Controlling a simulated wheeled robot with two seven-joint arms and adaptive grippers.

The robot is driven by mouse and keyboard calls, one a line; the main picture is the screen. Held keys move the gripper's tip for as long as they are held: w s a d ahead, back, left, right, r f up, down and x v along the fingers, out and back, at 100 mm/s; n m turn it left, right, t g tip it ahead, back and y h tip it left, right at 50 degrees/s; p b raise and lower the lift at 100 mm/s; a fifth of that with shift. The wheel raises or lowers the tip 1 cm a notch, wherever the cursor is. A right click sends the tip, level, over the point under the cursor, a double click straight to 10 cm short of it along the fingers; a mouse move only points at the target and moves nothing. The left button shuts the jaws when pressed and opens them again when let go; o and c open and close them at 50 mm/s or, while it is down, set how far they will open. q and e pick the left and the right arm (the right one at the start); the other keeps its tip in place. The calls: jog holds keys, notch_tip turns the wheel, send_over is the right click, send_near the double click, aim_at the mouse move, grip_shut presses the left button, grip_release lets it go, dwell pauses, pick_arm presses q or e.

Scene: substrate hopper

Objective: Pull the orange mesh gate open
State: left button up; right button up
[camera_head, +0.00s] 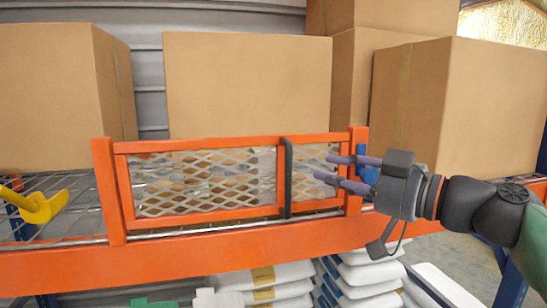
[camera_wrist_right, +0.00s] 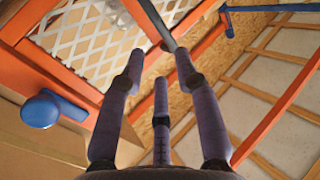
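The orange mesh gate (camera_head: 205,183) stands shut between two orange posts on an orange beam. A dark upright bar handle (camera_head: 287,178) runs up its front, right of the middle; it also shows in the right wrist view (camera_wrist_right: 155,22), just beyond the fingertips. My right gripper (camera_head: 322,168) comes in from the right, in front of the gate's right end. Its purple fingers are spread and empty, apart from the handle. The fingers also show in the right wrist view (camera_wrist_right: 158,62). My left gripper is not in view.
A blue part (camera_head: 368,165) sits by the right post (camera_head: 357,150), partly behind my gripper. Cardboard boxes (camera_head: 247,85) stand behind the gate. A yellow object (camera_head: 42,207) is at the far left. White sacks (camera_head: 275,283) are stacked below the beam.

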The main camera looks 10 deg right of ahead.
aim_at(294, 163)
jog(key=p+x, duration=0.3)
jog(key=x, duration=0.5)
jog(key=shift+w+a, duration=0.25)
jog(key=shift+w, duration=0.05)
jog(key=shift+w+a, duration=0.35)
jog(key=shift+w, duration=0.15)
jog(key=shift+s+d, duration=0.1)
jog(key=shift+s, duration=0.05)
jog(key=shift+c, duration=0.5)
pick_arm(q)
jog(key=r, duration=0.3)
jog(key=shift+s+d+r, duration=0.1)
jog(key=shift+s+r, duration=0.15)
pick_arm(e)
grip_shut()
